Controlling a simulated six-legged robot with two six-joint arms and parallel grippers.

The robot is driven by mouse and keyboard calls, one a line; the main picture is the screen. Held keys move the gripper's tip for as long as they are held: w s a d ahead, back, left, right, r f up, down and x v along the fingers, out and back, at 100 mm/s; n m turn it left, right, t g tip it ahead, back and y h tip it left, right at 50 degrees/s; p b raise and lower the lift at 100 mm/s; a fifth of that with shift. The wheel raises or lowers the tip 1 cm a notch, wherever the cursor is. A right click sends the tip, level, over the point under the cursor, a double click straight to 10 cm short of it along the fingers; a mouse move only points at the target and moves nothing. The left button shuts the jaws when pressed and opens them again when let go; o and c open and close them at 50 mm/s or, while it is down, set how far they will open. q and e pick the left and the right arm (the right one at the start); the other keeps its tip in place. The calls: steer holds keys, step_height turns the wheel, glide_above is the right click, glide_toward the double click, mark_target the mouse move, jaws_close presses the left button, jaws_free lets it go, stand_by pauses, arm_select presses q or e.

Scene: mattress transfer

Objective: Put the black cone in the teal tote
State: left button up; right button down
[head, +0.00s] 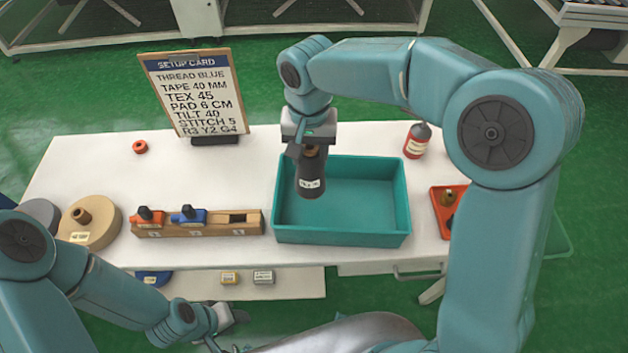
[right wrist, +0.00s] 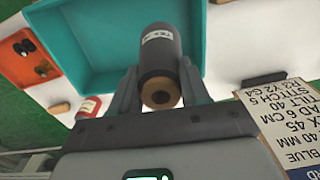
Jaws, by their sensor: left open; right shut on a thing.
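The black cone (head: 311,180), with a white label and a tan core, is held in my right gripper (head: 308,150). It hangs over the left part of the teal tote (head: 343,239). In the right wrist view the black cone (right wrist: 160,50) sits between the two fingers of my right gripper (right wrist: 160,88), with the teal tote (right wrist: 85,40) behind it. I cannot tell how far it is above the tote floor. The tote looks otherwise empty. My left gripper (head: 222,318) is open, low at the front left, in front of the table edge.
A wooden rack (head: 197,229) with orange and blue items stands left of the tote. A red-labelled bottle (head: 417,140) and an orange tray (head: 440,215) are at right. The setup card (head: 195,95) stands behind. A tan disc (head: 91,222) lies at left.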

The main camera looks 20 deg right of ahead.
step_height(320, 180, down, 9)
steer(key=shift+s+f, duration=0.15)
steer(key=shift+f, duration=0.1)
steer(key=c, duration=0.5)
jaws_free()
steer(key=shift+c, duration=0.2)
step_height(320, 180, up, 12)
steer(key=shift+s, duration=0.1)
stand_by(0.4)
